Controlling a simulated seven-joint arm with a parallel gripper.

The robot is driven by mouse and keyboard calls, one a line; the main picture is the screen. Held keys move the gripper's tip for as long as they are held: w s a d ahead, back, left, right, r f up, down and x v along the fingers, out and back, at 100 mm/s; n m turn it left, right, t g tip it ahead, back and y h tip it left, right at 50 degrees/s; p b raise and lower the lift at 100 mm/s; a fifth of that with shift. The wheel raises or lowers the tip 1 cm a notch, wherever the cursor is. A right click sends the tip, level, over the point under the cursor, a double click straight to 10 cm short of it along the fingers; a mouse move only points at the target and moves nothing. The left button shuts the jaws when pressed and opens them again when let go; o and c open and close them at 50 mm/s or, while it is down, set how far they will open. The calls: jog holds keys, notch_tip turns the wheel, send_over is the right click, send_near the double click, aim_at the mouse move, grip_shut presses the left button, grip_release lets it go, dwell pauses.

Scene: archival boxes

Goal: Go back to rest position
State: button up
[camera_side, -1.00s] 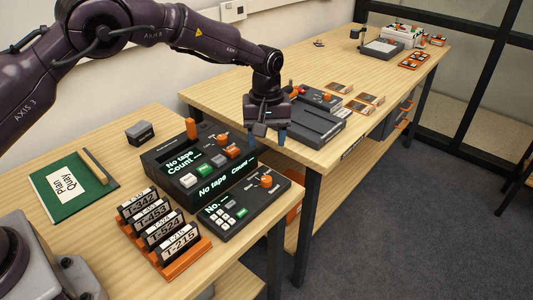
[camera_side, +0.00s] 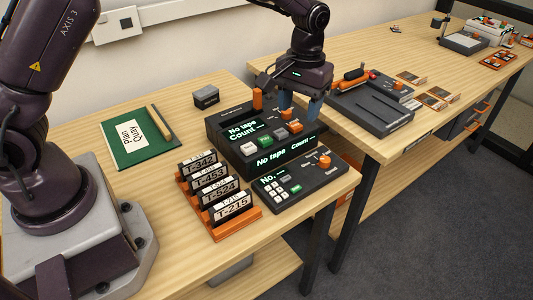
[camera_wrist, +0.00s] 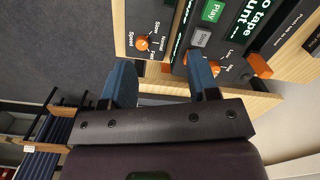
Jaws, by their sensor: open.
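My gripper (camera_side: 299,106) is open and empty, pointing down, with its two blue fingers apart. It hangs over the back right part of the dark tape machine (camera_side: 238,152), whose display reads "No tape" and "Count". In the wrist view my gripper (camera_wrist: 160,68) shows its fingers apart with nothing held between them. The tape machine (camera_wrist: 238,20) is beyond the right finger in that view. I cannot tell the exact gap between fingertips and machine.
An orange rack (camera_side: 252,211) holds several labelled tapes at the front. Beside it is a keypad unit (camera_side: 300,184). A green folder (camera_side: 110,147) and small grey box (camera_side: 206,97) lie left. A dark device (camera_side: 375,108) sits on the right table.

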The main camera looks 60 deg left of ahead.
jog(key=s+a+r+m+t, duration=0.2)
jog(key=s+r, duration=0.6)
jog(key=s, duration=0.4)
jog(key=s+a+r+m+t, duration=0.2)
jog(key=s+r, duration=0.6)
jog(key=s, duration=0.5)
jog(key=shift+s+a+r+t, duration=0.15)
jog(key=shift+s+a+t, duration=0.1)
jog(key=shift+a+t, duration=0.7)
jog(key=shift+d, duration=0.15)
